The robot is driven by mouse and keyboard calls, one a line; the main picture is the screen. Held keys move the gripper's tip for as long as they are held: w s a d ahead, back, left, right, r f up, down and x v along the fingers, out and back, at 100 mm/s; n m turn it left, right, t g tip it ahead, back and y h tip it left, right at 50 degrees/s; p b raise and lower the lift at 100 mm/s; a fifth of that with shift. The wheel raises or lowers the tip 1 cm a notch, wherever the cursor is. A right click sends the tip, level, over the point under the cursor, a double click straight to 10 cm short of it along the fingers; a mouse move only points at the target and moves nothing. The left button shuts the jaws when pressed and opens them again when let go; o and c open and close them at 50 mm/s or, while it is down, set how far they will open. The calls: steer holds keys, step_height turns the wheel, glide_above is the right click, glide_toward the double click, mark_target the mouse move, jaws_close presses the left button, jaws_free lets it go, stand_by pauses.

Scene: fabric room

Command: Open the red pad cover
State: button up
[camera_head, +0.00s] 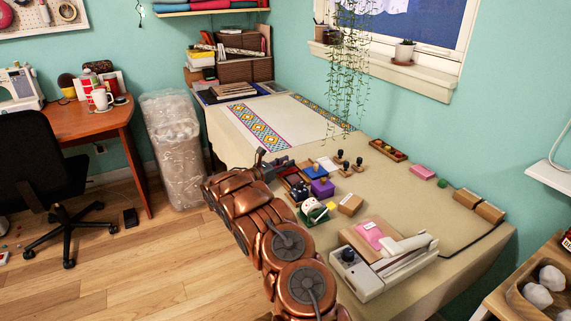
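Several small coloured ink pads stand close together on the cloth-covered table. A dark red pad (292,180) is at the left of this group, partly hidden by my arm and gripper, and I cannot tell whether its cover is open or shut. A blue pad (313,170) and a purple pad (322,188) stand to its right. My dark grey gripper (281,163) is at the table's left edge, just behind and above the red pad. Its fingers are too small to tell whether they are open, or whether they touch the pad.
Dark-handled stamps (343,166) stand behind the pads. A white dotted object (309,205), a tan block (350,204) and a large white press (385,262) are nearer. The table's right part (445,225) is mostly bare. Hanging vines (350,80) drop behind the stamps.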

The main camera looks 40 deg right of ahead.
steer(key=o, duration=0.3)
steer(key=shift+s, duration=0.1)
steer(key=w+a, duration=0.1)
steer(key=a, duration=1)
steer(key=shift+w+a, duration=0.2)
steer(key=shift+a, duration=0.2)
